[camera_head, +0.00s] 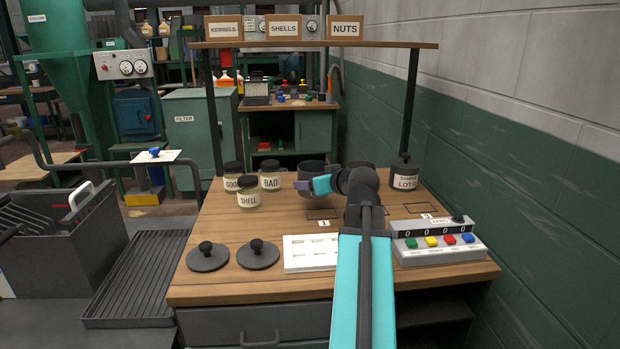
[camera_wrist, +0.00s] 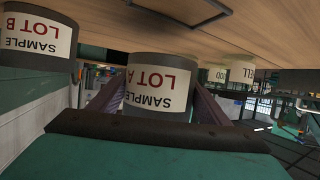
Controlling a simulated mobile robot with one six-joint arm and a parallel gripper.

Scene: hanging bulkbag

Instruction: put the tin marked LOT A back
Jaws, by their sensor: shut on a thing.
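The tin marked LOT A (camera_wrist: 155,92) is between the two fingers of my gripper (camera_wrist: 158,105) in the wrist view, its label upside down there. In the head view this dark, lidless tin (camera_head: 312,168) is at the middle back of the bench, with my gripper (camera_head: 306,186) shut on it. I cannot tell if its base touches the wood. The LOT B tin (camera_wrist: 38,38) stands beside it in the wrist view; in the head view it is mostly hidden behind my arm. The lidded LOT C tin (camera_head: 405,173) stands at the back right.
Jars marked SHELL (camera_head: 249,193) and BAD (camera_head: 270,177), with another behind, stand left of the tin. Two dark knobbed lids (camera_head: 207,257) (camera_head: 257,254), a white tray (camera_head: 310,253) and a button console (camera_head: 437,243) lie in front. An outlined spot (camera_head: 321,213) is bare.

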